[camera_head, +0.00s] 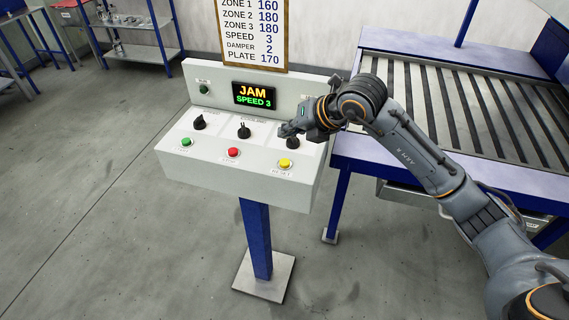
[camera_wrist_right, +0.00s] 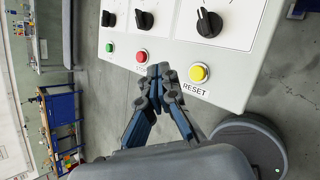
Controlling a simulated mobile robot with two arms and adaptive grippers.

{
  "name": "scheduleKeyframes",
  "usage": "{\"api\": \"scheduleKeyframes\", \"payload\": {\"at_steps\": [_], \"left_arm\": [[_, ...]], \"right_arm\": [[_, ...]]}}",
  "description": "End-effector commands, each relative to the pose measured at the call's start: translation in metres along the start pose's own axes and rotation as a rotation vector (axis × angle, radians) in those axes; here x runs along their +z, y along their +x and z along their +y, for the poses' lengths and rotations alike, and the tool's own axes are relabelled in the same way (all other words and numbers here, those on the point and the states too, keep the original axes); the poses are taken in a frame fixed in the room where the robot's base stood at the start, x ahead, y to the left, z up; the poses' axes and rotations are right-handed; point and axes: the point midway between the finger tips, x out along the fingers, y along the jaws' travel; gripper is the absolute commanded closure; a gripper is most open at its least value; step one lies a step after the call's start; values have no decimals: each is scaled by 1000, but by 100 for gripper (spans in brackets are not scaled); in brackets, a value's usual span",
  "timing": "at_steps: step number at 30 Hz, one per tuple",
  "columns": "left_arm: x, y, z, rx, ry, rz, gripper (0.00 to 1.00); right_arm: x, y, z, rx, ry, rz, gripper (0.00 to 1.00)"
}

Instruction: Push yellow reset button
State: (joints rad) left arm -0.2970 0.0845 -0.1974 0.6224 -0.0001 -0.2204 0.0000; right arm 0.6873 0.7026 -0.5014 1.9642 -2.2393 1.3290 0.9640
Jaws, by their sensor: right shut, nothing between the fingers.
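The yellow reset button (camera_head: 285,163) sits at the right end of the front row on the white control panel (camera_head: 240,186). In the right wrist view the yellow button (camera_wrist_right: 198,73) shows above a RESET label, to the right of the fingertips. My right gripper (camera_head: 287,130) is shut and empty, above the panel near the right black knob (camera_head: 292,142). In the wrist view the right gripper (camera_wrist_right: 158,73) has its fingertips together, apart from the yellow button. My left gripper is not in view.
A red button (camera_head: 233,152) and a green button (camera_head: 186,142) share the front row. Two more black knobs (camera_head: 244,131) (camera_head: 199,122) sit behind. The display (camera_head: 254,95) reads JAM, SPEED 3. A roller conveyor (camera_head: 450,100) stands at right. Floor in front is clear.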

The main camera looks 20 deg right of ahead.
Motion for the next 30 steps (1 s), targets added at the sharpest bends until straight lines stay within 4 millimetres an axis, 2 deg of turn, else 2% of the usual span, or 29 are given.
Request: {"api": "scheduleKeyframes", "payload": {"at_steps": [1,8,12,30], "left_arm": [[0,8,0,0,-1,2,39],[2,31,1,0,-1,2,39],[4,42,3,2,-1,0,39],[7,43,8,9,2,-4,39]], "right_arm": [[-7,9,-6,-1,1,3,100],[-24,34,-24,-1,1,1,100],[-30,42,-30,0,1,0,100],[-31,43,-31,0,1,0,100]]}}
